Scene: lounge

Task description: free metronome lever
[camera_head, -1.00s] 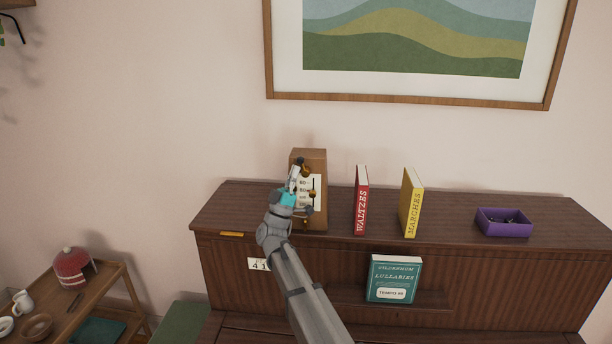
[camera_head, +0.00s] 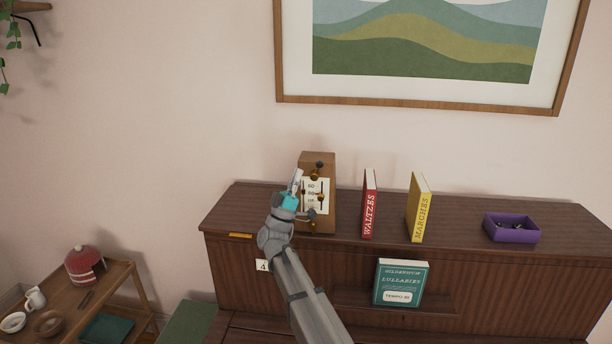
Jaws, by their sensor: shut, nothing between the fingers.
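The metronome (camera_head: 327,165) is a wooden case standing upright on top of the dark piano. Its front has a white scale plate (camera_head: 312,184) with numbers and a dark vertical rod. A brass-coloured knob or lever piece (camera_head: 318,171) shows near the top of the front, and another dark piece sits lower on the rod. My gripper (camera_head: 297,178) is shut and empty at the left front of the metronome. It overlaps the left edge of the scale plate; I cannot tell whether it touches. My wrist hides the lower left of the case.
On the piano top (camera_head: 460,215), a red book (camera_head: 369,207) and a yellow book (camera_head: 418,210) stand right of the metronome. A purple tray (camera_head: 511,229) is further right. A teal book (camera_head: 401,283) stands on the ledge below. A wooden cart (camera_head: 120,290) is at lower left.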

